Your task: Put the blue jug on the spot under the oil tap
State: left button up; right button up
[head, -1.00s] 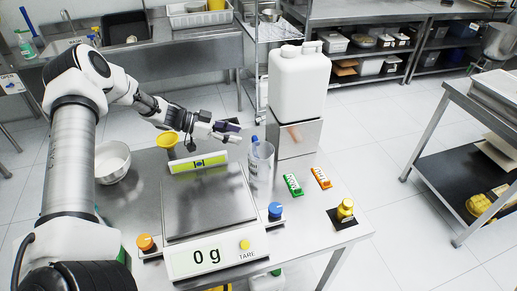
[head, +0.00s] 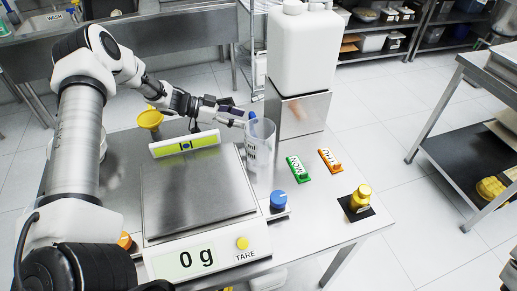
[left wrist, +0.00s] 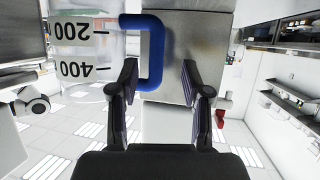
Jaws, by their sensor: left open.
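The jug (head: 261,152) is clear with a blue handle and stands on the table between the scale and the steel block. In the left wrist view its clear wall (left wrist: 85,45) shows upside-down 200 and 400 marks, and its blue handle (left wrist: 153,50) reaches between the fingers. My left gripper (head: 240,116) is open at the handle, which also shows in the left wrist view (left wrist: 160,82); I cannot tell whether a finger touches it. A white canister (head: 304,50) stands on the steel block (head: 303,112). I see no tap or spot under it. My right gripper is out of view.
The scale (head: 190,195) reads 0 g, left of the jug. A yellow funnel (head: 150,119) stands behind it. A blue knob (head: 278,199), a green tag (head: 298,168), an orange tag (head: 330,160) and a yellow knob (head: 361,195) are in front and to the right.

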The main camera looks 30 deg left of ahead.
aim_at(252, 121)
pick_arm(q)
jog(key=x, duration=0.4)
jog(key=shift+s+d+p, duration=0.15)
jog(key=shift+d+p, duration=0.2)
jog(key=shift+d, duration=0.1)
jog(key=shift+w+f, duration=0.2)
jog(key=shift+w, duration=0.05)
jog(key=shift+r, duration=0.1)
grip_shut()
